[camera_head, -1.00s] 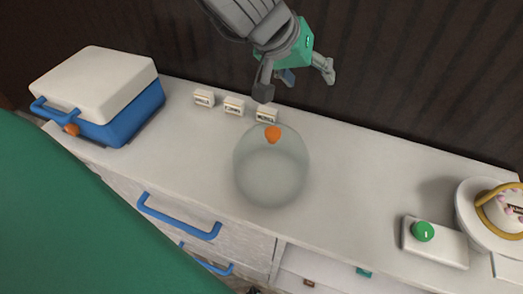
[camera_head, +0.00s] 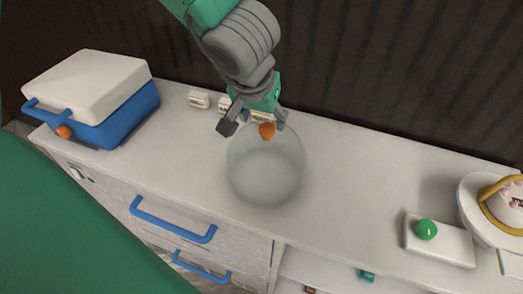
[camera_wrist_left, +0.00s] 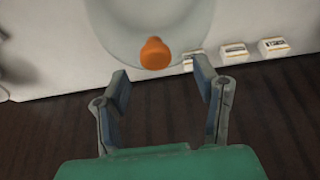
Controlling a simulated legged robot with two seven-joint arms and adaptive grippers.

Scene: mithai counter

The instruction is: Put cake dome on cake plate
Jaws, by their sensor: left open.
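The cake dome (camera_head: 265,172) is a clear, rounded cover with an orange knob (camera_head: 267,131) on top, standing on the white counter. The dome (camera_wrist_left: 160,30) and its knob (camera_wrist_left: 155,54) also show in the left wrist view. My left gripper (camera_head: 254,124) is open, its fingers apart on either side of the knob's line and not touching it in the wrist view. The fingers (camera_wrist_left: 160,85) hold nothing. The cake plate (camera_head: 470,210) is white and at the far right, with a decorated cake (camera_head: 505,207) on it. My right gripper is not in view.
A blue and white cooler box (camera_head: 95,100) stands at the left back. Small label cards (camera_head: 199,99) line the back of the counter, partly hidden by my gripper. A white block with a green knob (camera_head: 426,230) sits beside the plate. The counter (camera_head: 350,180) between dome and plate is clear.

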